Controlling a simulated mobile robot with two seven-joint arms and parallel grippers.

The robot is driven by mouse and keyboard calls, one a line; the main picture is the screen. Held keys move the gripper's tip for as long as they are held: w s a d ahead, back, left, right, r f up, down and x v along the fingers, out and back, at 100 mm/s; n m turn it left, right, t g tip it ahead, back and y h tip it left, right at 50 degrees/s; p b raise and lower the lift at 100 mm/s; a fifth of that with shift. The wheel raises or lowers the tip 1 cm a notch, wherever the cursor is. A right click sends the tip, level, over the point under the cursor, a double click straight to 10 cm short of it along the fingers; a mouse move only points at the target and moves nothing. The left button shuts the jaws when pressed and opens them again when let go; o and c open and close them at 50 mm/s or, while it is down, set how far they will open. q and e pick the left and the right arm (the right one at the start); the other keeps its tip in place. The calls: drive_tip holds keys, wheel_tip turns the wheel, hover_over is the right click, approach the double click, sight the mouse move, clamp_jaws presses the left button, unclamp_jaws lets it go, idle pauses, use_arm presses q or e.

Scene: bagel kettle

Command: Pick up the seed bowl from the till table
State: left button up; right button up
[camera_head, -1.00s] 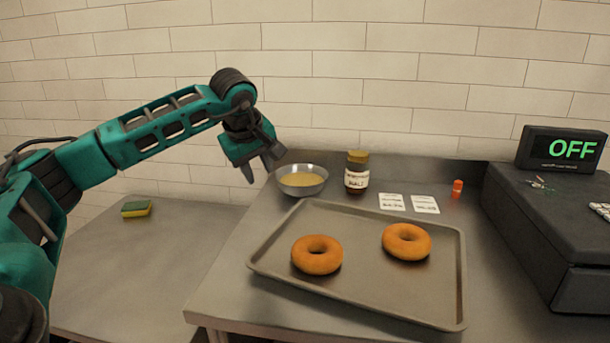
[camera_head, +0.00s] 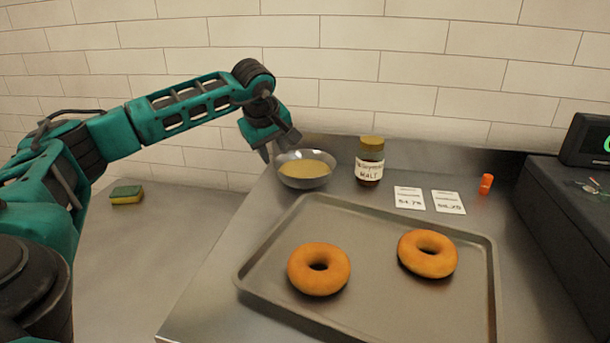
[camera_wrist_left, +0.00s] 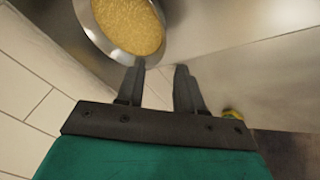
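The seed bowl (camera_head: 304,180) is a round metal bowl of pale yellow seeds. It stands at the back left of the till table (camera_head: 215,270). My left gripper (camera_head: 278,150) is at the bowl's back left rim. In the left wrist view the bowl (camera_wrist_left: 90,25) is at the upper left, and the two fingers of my left gripper (camera_wrist_left: 160,70) are apart with a gap between them. One fingertip is close to or over the rim; I cannot tell if it touches. No rim shows between the fingers. My right gripper is not in view.
A malt jar (camera_head: 369,165) stands just right of the bowl. A metal tray (camera_head: 390,290) with two bagels lies in front. Two price cards (camera_head: 428,200), an orange-capped item (camera_head: 486,184) and the dark till (camera_head: 560,230) are to the right. A sponge (camera_head: 126,194) lies on the left counter.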

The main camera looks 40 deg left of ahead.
sight(280, 175)
use_arm(q)
drive_tip(key=x, duration=0.7)
drive_tip(key=shift+s+f+b, duration=0.15)
drive_tip(key=shift+b, duration=0.2)
drive_tip(key=shift+c, duration=0.5)
clamp_jaws()
idle(0.5)
